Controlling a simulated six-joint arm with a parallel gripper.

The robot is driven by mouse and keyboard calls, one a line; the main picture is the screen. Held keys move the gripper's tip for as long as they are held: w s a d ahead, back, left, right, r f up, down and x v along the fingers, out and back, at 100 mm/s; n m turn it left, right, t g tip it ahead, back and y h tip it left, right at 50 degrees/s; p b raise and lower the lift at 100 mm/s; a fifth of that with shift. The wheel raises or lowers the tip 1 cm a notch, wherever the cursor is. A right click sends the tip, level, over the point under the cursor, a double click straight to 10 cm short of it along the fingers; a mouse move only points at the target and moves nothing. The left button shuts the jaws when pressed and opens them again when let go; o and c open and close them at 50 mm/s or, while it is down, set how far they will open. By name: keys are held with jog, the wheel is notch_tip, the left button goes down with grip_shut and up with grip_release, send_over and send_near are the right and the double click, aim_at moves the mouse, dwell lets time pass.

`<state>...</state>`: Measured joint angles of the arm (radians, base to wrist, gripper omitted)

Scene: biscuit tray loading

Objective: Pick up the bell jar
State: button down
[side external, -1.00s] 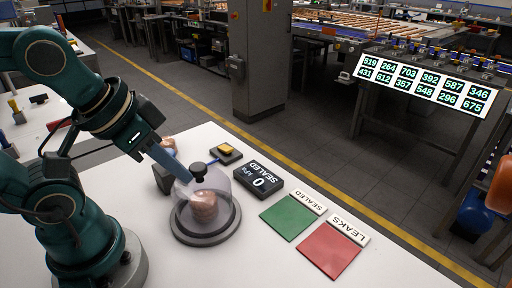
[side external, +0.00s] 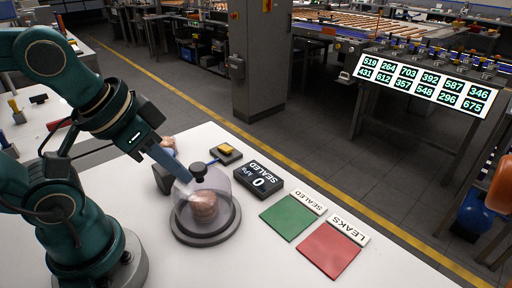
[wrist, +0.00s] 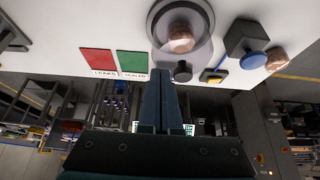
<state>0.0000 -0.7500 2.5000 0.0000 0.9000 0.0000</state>
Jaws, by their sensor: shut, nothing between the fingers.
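The clear bell jar (side external: 222,190) stands on a round dark grey base (side external: 207,239) on the white table, with a black knob (side external: 199,170) on top. A pinkish-brown biscuit pack (side external: 204,207) shows inside it. In the wrist view the bell jar (wrist: 158,27) is at the top, with its knob (wrist: 182,72) below it. My gripper (side external: 188,179) is shut and empty. In the side view its tips are beside the knob, at its left; I cannot tell whether they touch. In the wrist view the shut fingers (wrist: 160,76) point up, to the left of the knob.
A black display (side external: 258,180) reading 0 kPa and SEALED stands right of the jar. Behind it is a yellow button box (side external: 227,151). A green mat (side external: 288,219) and a red mat (side external: 329,251) lie at the right.

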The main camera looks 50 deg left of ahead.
dwell(0.3)
jog(key=shift+c, duration=1.9)
grip_release()
jog(key=r+n+g, duration=0.2)
jog(key=n+g, duration=0.1)
jog(key=g, duration=0.2)
send_over(197, 167)
jog(key=shift+d+f, duration=0.15)
jog(key=shift+a+f+g, duration=0.2)
jog(key=shift+f+g, duration=0.1)
jog(key=shift+f, duration=2.6)
